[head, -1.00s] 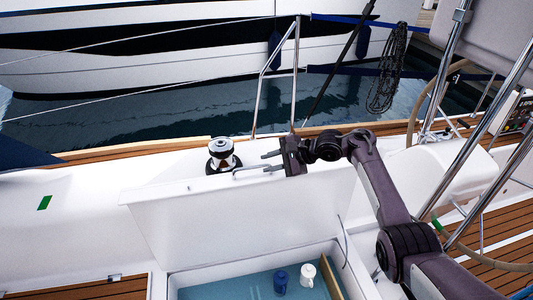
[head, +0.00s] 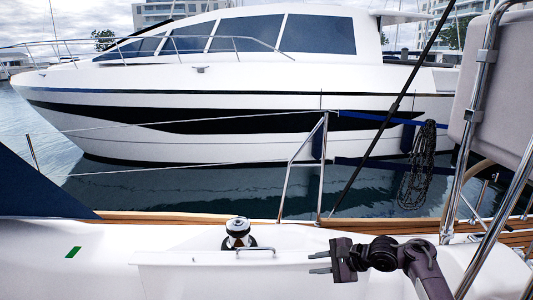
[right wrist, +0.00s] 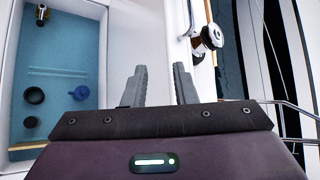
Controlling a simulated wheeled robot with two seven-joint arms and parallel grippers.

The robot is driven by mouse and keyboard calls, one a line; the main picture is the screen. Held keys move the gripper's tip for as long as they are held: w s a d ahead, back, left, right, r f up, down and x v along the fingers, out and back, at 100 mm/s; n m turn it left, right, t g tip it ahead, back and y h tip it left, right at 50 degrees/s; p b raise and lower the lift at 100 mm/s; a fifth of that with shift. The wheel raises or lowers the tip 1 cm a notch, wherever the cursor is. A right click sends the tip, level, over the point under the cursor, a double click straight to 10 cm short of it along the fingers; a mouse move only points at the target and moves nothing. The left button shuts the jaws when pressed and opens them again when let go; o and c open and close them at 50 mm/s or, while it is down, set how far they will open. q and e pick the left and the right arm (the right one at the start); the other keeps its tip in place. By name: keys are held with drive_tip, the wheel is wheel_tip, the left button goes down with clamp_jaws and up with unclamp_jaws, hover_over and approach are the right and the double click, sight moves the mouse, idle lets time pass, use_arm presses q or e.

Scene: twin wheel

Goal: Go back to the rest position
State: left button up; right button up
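My right gripper (head: 318,262) is at the lower right of the head view, its fingers pointing left beside the raised white lid (head: 200,278). In the right wrist view its two grey fingers (right wrist: 157,72) stand apart with nothing between them. The gripper is open and empty. My left gripper is in neither view.
A chrome and black winch (head: 238,233) stands behind the lid; the wrist view shows it too (right wrist: 211,36). An open locker with a blue floor (right wrist: 62,58) holds a blue item (right wrist: 79,93) and dark round items. Steel rails (head: 325,165) stand nearby. A white yacht (head: 250,80) lies beyond.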

drive_tip(key=s+d+f+n+h, duration=0.15)
drive_tip(key=s+f, duration=0.45)
drive_tip(key=f, duration=0.6)
drive_tip(key=s+f+n+h, duration=0.1)
drive_tip(key=s+f+n, duration=0.2)
drive_tip(key=s+f, duration=0.7)
drive_tip(key=s+d+f+n+h, duration=0.1)
drive_tip(key=s+f+n+h, duration=0.15)
drive_tip(key=f, duration=1.25)
drive_tip(key=s+d+f+n+g+h, duration=0.1)
drive_tip(key=s+f, duration=0.5)
drive_tip(key=s, duration=0.7)
drive_tip(key=s+d+f+n+g+h, duration=0.2)
drive_tip(key=s+f+n, duration=0.3)
drive_tip(key=s, duration=0.9)
drive_tip(key=s+d+f+n+g+h, duration=0.1)
drive_tip(key=s+d+f+n, duration=0.2)
drive_tip(key=s+f, duration=0.4)
drive_tip(key=s, duration=0.7)
drive_tip(key=shift+d+n+g+h+b, duration=0.15)
drive_tip(key=shift+n+g+h+b, duration=0.15)
drive_tip(key=shift+g+h+b, duration=0.1)
